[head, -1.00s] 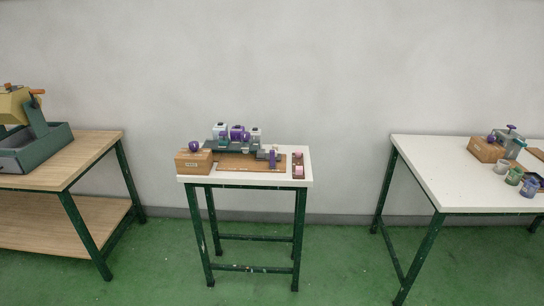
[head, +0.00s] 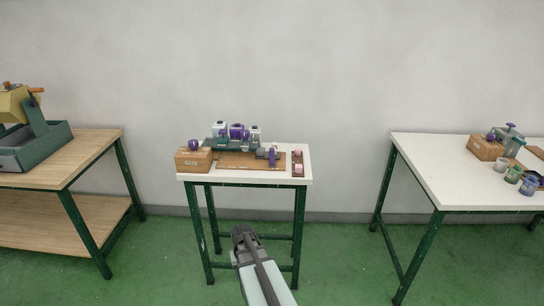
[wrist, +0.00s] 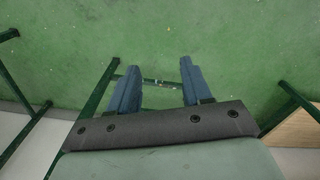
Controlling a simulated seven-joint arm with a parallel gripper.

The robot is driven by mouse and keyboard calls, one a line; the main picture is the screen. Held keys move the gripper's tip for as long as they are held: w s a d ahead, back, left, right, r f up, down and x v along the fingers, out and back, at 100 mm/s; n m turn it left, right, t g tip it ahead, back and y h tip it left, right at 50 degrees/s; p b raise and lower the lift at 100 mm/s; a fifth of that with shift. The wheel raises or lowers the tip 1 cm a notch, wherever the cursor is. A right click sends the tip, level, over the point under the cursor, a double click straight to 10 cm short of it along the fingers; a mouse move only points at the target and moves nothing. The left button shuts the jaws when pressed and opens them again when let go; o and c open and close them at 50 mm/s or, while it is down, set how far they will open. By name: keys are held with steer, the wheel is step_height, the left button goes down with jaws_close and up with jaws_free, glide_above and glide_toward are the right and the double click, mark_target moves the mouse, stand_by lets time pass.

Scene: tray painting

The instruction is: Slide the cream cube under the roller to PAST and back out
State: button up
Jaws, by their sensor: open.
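The work table (head: 200,178) in the middle of the head view carries a small painting set-up. A dark rail-like fixture with a purple part (head: 272,156) stands above a brown board (head: 236,164). I cannot tell the roller apart from its neighbours at this size. I cannot make out the cream cube or the PAST mark. My gripper (wrist: 160,68) is open and empty in the wrist view, its two blue fingers spread over green floor and table legs. My arm (head: 259,270) rises from the bottom of the head view, in front of the table and below its top.
A wooden block with a purple knob (head: 193,161) stands at the table's left. A narrow brown rack with pink pieces (head: 298,168) lies at its right. White and purple containers (head: 237,132) stand behind. Another white table (head: 425,171) is right, a wooden bench (head: 85,160) left.

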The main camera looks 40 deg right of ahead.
steer(key=w+d+r+m+t+h, duration=0.1)
steer(key=w+d+r, duration=0.4)
steer(key=d+r, duration=0.35)
steer(key=w+d+r+m+t+h, duration=0.1)
steer(key=w+d+r+t, duration=0.1)
steer(key=w+d+r, duration=0.6)
steer(key=m+h, duration=0.1)
steer(key=m, duration=0.1)
glide_toward(272, 149)
steer(key=x, duration=1.2)
steer(key=shift+w+d+f, duration=0.1)
steer(key=shift+w+f, duration=0.05)
steer(key=shift+f, duration=0.2)
jaws_close()
